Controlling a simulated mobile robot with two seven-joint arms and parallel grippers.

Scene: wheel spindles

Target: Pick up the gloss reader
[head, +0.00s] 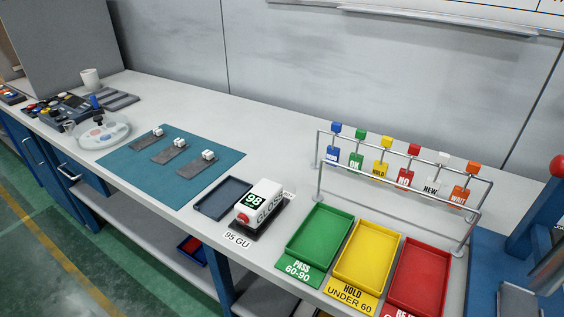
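The gloss reader (262,203) is a white box-shaped device with "GLOSS" on its side, a dark display reading 98 and a red part at its front end. It sits on a dark base on the workbench in the head view, just right of a dark blue tray (223,197) and left of the green tray. A "95 GU" label (237,239) lies at the bench edge in front of it. Neither of my grippers shows in the head view.
Green (322,232), yellow (369,252) and red (420,277) trays stand right of the reader. Behind them is a metal rack (402,184) with coloured tags. A teal mat (190,180) holds several grey plates with white cubes. The bench behind the reader is clear.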

